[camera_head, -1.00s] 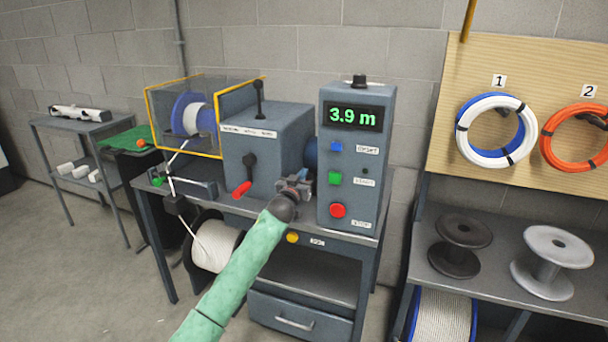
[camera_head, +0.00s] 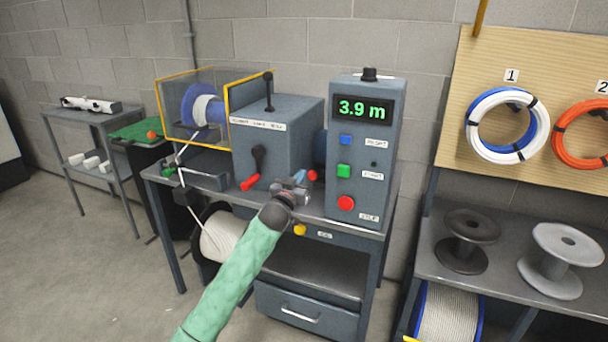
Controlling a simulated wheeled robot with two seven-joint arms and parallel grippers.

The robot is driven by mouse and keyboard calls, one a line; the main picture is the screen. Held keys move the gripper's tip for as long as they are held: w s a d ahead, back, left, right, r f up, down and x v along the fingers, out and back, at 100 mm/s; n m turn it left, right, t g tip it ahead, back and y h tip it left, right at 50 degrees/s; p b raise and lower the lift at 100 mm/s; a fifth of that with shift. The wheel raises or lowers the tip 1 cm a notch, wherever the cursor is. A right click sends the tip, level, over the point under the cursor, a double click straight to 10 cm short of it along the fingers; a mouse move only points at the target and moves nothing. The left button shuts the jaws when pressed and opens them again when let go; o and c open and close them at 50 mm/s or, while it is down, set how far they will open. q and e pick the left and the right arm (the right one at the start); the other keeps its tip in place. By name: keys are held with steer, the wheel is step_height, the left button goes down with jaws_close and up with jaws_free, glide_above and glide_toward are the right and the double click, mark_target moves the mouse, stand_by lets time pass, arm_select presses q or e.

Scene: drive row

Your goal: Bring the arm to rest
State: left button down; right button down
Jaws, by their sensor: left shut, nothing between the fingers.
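My left arm in a green sleeve reaches in from the bottom left. Its gripper (camera_head: 296,186) is shut and empty, in front of the grey winding machine (camera_head: 277,140), near the front edge of its bench. I cannot tell whether it touches anything there. The red-handled lever (camera_head: 250,182) is just left of the gripper. The control box (camera_head: 362,150) stands to its right, with a display reading 3.9 m and blue, green and red buttons. My right gripper is not in view.
A yellow-framed clear guard (camera_head: 204,110) covers a blue reel at the left of the bench. A white cable spool (camera_head: 222,238) hangs below. On the right, a shelf (camera_head: 505,278) bears a black spool (camera_head: 468,240) and a grey spool (camera_head: 562,258). Floor is open at left.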

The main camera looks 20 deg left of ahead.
arm_select(q)
steer(key=shift+s, duration=0.15)
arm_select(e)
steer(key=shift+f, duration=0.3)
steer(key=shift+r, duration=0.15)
